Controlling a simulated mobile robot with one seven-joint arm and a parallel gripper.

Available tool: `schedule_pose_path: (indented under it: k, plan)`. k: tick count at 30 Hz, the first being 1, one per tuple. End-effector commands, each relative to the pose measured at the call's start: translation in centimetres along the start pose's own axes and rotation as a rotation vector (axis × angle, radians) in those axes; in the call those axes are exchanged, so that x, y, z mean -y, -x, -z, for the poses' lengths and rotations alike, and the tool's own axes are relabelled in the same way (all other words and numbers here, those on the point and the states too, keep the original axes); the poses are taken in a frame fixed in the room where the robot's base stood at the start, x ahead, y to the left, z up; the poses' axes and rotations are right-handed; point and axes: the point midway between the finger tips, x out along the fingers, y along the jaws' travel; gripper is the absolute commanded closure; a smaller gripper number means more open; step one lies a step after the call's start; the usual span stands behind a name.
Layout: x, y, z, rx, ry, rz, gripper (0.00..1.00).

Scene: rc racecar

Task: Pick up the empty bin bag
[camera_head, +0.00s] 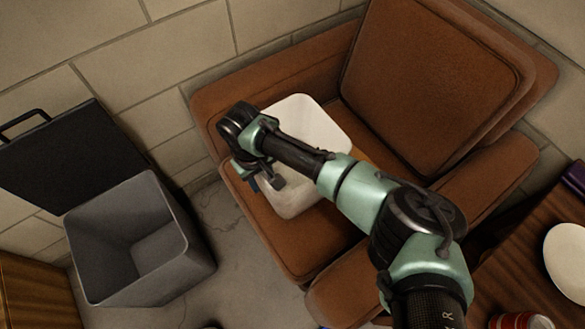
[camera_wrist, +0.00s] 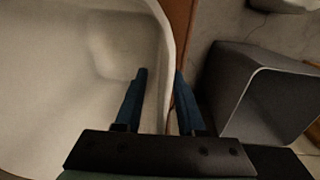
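A white, open-topped, bin-shaped thing (camera_head: 308,126), which looks like the empty bin bag, stands on the seat of the brown armchair. It fills the left of the wrist view (camera_wrist: 60,75), and its inside looks empty. My gripper (camera_head: 262,182) is at its left rim, partly hidden by my wrist in the head view. In the wrist view the two blue fingers (camera_wrist: 160,78) straddle the rim, one inside and one outside. A gap shows between the fingers and the wall, so the gripper looks open and not closed on it.
A grey bin (camera_head: 185,245) with its dark lid (camera_head: 65,160) open stands on the floor at the left, apart from the brown armchair (camera_head: 430,80). A wooden table at the right holds a white plate (camera_head: 570,262) and a red can (camera_head: 522,321).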

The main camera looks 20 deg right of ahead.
Motion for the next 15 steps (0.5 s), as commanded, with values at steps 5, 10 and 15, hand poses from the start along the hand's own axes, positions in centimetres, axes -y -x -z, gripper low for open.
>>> schedule_pose_path:
  k: [5,10,15]
  plan:
    - [0.00,0.06,0.00,0.000,0.000,0.000,0.72]
    - [0.01,0.05,0.00,0.000,0.000,0.001,1.00]
    - [0.01,0.04,0.00,0.000,0.000,0.001,1.00]
